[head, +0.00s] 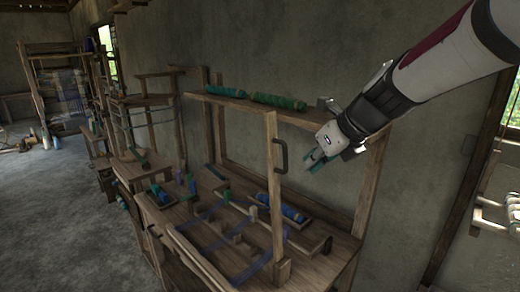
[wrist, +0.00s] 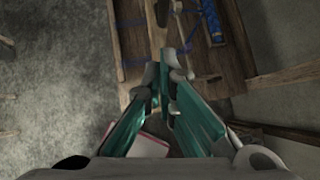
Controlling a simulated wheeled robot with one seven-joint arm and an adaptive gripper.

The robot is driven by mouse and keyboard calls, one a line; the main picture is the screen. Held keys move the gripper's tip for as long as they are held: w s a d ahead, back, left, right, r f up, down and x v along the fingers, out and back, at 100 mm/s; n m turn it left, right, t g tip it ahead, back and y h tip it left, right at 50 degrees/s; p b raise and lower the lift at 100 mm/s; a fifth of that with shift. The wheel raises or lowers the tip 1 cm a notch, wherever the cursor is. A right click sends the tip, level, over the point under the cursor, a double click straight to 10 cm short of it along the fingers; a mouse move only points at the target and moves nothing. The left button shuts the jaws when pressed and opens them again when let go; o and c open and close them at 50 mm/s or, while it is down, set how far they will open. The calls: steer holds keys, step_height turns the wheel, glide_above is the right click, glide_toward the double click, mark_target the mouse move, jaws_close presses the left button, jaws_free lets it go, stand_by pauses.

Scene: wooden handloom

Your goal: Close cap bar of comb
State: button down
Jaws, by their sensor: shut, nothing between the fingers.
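An upright wooden bar (head: 276,205) with a dark handle (head: 282,155) stands at the front of the wooden loom bench; it looks like the cap bar, raised, though I cannot be sure. Its foot meets a small block at the bench's front edge. The comb itself is not clearly made out. My gripper (head: 316,161) is in the air above the bench, right of the handle and apart from it. Its teal fingers are together and empty. In the wrist view, the fingertips (wrist: 168,72) meet over the bench, and no handle shows between them.
Green rolls (head: 278,102) lie on the top shelf (head: 235,100) close to my wrist. Blue rolls (head: 292,213) and small blocks lie on the bench top (head: 320,268). A blue roll (wrist: 212,22) also shows in the wrist view. Open floor (head: 60,220) lies to the left.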

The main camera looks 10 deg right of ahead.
steer(key=shift+w+a+f, duration=0.35)
steer(key=shift+w+a, duration=0.05)
steer(key=shift+w, duration=0.45)
steer(key=shift+w+a+f, duration=0.3)
steer(key=shift+w+a, duration=0.05)
steer(key=shift+w, duration=0.45)
steer(key=shift+w+a+f, duration=0.35)
steer(key=shift+w+a, duration=0.05)
steer(key=shift+w, duration=0.45)
